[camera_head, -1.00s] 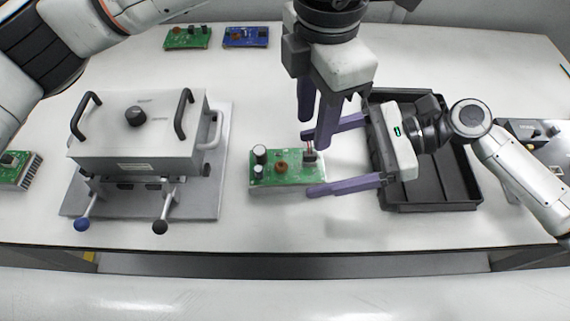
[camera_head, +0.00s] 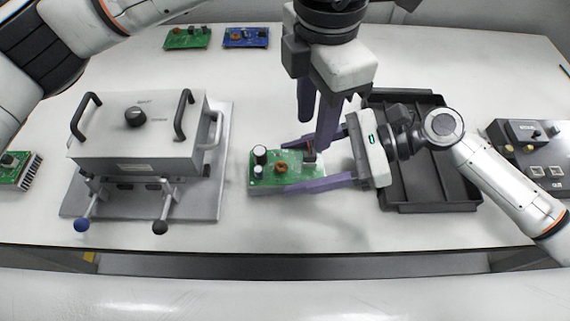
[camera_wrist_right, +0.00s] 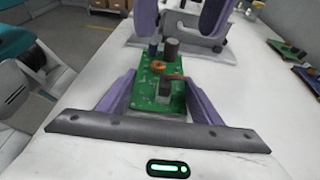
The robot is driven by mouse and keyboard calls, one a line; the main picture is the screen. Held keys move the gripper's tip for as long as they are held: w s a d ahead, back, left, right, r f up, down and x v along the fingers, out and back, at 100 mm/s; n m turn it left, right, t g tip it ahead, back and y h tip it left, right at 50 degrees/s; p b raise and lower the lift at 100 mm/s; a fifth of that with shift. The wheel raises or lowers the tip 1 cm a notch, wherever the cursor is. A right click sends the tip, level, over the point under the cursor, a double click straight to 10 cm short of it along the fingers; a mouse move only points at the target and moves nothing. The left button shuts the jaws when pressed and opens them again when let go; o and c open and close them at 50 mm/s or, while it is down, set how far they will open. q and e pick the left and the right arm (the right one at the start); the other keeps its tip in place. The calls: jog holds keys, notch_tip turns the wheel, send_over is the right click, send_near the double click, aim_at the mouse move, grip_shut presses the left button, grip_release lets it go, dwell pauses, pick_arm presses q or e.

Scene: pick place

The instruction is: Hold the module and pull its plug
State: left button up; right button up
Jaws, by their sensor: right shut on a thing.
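The module is a green circuit board (camera_head: 268,178) with capacitors and a copper coil, lying on the table; it also shows in the right wrist view (camera_wrist_right: 146,92). The plug (camera_head: 309,156), dark with red wire, sits at the board's right end; it also shows in the right wrist view (camera_wrist_right: 165,88). My right gripper (camera_head: 296,166) comes from the right and is shut on the module, one finger along each long side. My left gripper (camera_head: 313,134) points down above the plug end, open, its fingers apart and empty. Its near finger partly hides the area behind the plug.
A grey fixture box (camera_head: 137,135) with handles and levers stands left. A black tray (camera_head: 430,205) lies right, partly under my right arm. Green (camera_head: 187,38) and blue (camera_head: 246,37) boards lie at the back. A control panel (camera_head: 535,150) is far right.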

aim_at(309, 156)
pick_arm(q)
jog(key=shift+o, duration=0.6)
pick_arm(e)
jog(key=shift+c, duration=0.3)
pick_arm(q)
notch_tip(309, 156, up, 5)
jog(key=n, duration=1.4)
jog(key=f, duration=1.2)
jog(key=shift+w, duration=0.2)
grip_shut()
jog(key=shift+r, duration=0.1)
